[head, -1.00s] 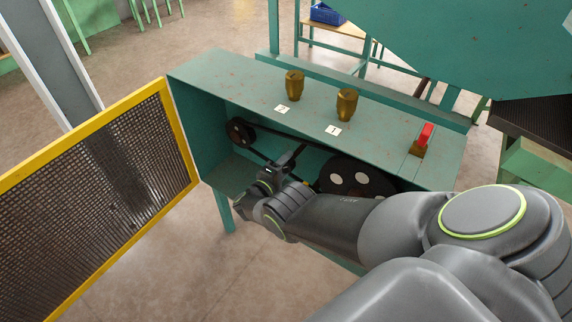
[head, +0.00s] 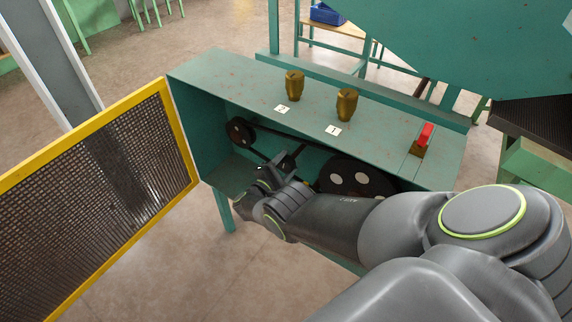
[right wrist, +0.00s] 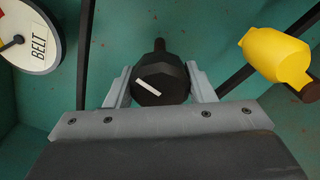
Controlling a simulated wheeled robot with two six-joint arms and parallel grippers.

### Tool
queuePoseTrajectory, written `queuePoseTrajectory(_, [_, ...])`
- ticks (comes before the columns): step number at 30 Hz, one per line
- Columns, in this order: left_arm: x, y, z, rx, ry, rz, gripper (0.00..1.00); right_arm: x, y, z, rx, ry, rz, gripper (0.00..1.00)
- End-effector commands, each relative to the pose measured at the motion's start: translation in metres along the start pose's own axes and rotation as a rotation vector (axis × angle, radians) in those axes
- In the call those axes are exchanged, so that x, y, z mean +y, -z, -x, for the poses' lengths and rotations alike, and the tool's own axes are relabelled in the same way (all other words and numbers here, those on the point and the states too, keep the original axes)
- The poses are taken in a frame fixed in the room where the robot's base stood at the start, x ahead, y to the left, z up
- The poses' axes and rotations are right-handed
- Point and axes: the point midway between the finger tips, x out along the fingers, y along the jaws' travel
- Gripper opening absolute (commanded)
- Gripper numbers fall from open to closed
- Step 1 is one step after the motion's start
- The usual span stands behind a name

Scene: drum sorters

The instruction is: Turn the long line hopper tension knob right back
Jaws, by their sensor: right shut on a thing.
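A black faceted knob (right wrist: 161,84) with a white pointer line sits between the two fingers of my right gripper (right wrist: 160,90) in the right wrist view. The fingers touch it on both sides, and the gripper is shut on it. The white line slants down to the right. In the head view my right gripper (head: 283,163) reaches into the open front of the green housing (head: 220,85), near the belt. There the knob is mostly hidden by the gripper. My left gripper is not in view.
A round plate marked BELT (right wrist: 32,40) and a yellow knob-like part (right wrist: 274,55) flank the gripper. Black pulleys (head: 238,132) and a belt run inside the housing. A yellow-framed mesh guard (head: 100,180) stands open at left. Brass knobs (head: 294,85) and a red switch (head: 425,134) are on top.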

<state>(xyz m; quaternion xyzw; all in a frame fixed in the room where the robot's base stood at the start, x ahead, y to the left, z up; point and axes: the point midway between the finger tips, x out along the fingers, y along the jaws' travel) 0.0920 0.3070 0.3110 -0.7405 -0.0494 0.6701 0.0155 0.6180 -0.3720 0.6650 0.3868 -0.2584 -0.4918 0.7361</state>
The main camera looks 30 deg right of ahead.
Motion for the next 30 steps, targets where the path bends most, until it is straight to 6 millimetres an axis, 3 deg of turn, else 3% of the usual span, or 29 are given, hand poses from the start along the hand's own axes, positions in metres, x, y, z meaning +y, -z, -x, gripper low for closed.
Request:
queuePoseTrajectory(13, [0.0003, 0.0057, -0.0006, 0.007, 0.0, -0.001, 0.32, -0.0031, 0.0, 0.0013, 0.001, 0.004, 0.012, 0.26])
queuePoseTrajectory(14, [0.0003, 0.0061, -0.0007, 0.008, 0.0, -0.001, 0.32, -0.003, 0.0, 0.0013, 0.001, 0.004, 0.012, 0.53])
queuePoseTrajectory(18, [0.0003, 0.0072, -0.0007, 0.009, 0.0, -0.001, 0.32, -0.002, 0.0, 0.0009, 0.0, 0.003, 0.01, 0.71])
queuePoseTrajectory(30, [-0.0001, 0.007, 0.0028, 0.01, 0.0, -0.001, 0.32, 0.0003, -0.0003, 0.009, 0.001, 0.001, 0.008, 0.71])
